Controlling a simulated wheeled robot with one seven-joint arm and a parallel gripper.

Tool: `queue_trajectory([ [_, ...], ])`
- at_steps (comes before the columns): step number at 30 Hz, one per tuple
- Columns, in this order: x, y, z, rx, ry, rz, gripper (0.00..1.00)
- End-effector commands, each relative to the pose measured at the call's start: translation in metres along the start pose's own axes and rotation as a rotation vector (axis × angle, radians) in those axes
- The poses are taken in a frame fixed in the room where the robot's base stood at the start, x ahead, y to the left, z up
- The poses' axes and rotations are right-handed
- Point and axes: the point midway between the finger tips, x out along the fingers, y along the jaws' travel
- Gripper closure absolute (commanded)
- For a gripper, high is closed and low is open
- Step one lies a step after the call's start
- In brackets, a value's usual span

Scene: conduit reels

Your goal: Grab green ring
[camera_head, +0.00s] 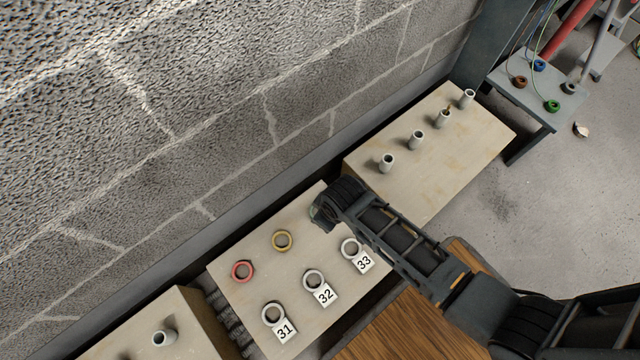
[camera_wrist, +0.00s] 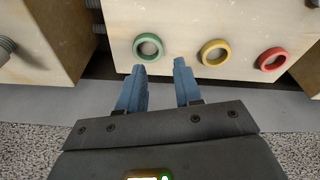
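The green ring (camera_wrist: 148,36) lies on the pale board in the wrist view, at the left end of a row of rings. The ring shows just beyond the fingertips, mostly in line with the left finger and left of the gap's middle. I cannot tell whether a finger touches it. In the head view my gripper end is over the board's upper right part, its fingers not clearly visible.
A yellow ring (camera_wrist: 215,42) and a red ring (camera_wrist: 272,50) lie to the right in the wrist view. Number tags 31 (camera_head: 285,331), 32 (camera_head: 325,295) and 33 (camera_head: 365,262) stand by pale rings. Another board (camera_head: 480,140) holds several upright pegs. A block wall rises behind.

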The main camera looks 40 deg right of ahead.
Motion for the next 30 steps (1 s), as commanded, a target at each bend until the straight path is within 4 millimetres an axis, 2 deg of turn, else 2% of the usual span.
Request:
queue_trajectory([
  [1,0.023,0.003,-0.012,-0.012,-0.038,-0.008,0.66],
  [3,0.035,0.006,-0.022,-0.024,-0.093,-0.02,0.66],
  [10,0.049,0.01,-0.039,-0.049,-0.192,-0.043,0.66],
  [23,0.082,0.008,-0.034,-0.051,-0.201,-0.045,0.66],
  [30,0.114,0.004,-0.028,-0.05,-0.2,-0.045,0.66],
])
